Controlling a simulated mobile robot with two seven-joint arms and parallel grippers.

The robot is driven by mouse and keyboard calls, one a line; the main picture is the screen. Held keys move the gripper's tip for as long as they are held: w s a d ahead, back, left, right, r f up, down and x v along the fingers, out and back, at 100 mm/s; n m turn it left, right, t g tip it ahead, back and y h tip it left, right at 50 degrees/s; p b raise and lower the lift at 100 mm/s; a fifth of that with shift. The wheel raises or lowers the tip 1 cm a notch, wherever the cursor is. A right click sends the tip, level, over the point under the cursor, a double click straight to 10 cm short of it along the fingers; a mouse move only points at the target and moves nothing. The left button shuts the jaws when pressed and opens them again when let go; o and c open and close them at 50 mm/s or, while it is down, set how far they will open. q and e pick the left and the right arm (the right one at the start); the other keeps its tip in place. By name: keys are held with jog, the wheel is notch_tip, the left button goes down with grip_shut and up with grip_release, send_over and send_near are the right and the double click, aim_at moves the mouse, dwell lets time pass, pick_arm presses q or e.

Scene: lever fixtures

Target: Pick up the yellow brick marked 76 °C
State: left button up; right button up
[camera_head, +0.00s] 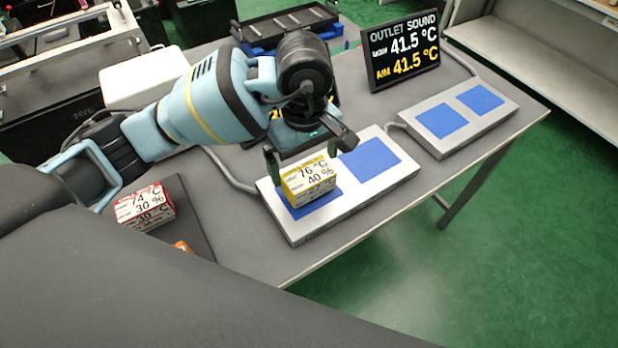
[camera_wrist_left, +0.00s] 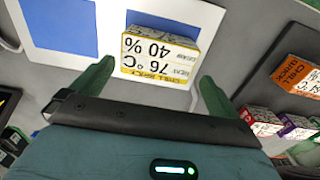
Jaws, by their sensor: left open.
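The yellow brick (camera_head: 309,183), marked 76 °C and 40 %, rests on the left blue pad (camera_head: 327,203) of the nearer grey plate. It also shows in the left wrist view (camera_wrist_left: 158,54), its label upside down. My left gripper (camera_head: 302,157) is open just above and behind the brick in the head view. In the left wrist view its two green fingers (camera_wrist_left: 155,88) are spread wider than the brick, which lies between and beyond their tips. I see no contact between them. My right gripper is in neither view.
The nearer plate's right blue pad (camera_head: 370,158) is empty. A second plate (camera_head: 455,121) has two empty pads. A sign (camera_head: 403,52) reads 41.5 °C twice. A red brick (camera_head: 145,207) marked 74 °C sits at left. An orange brick (camera_wrist_left: 298,74) shows in the wrist view.

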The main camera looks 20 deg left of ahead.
aim_at(308, 174)
pick_arm(q)
jog(key=shift+d+f, duration=0.2)
jog(key=shift+f, duration=0.95)
jog(key=shift+d+f, duration=0.15)
jog(key=shift+f, duration=1.55)
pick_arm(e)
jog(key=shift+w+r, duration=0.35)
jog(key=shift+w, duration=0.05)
pick_arm(q)
jog(key=shift+c, duration=0.4)
jog(key=c, duration=0.9)
jog(key=shift+o, duration=0.2)
jog(key=shift+r, duration=0.15)
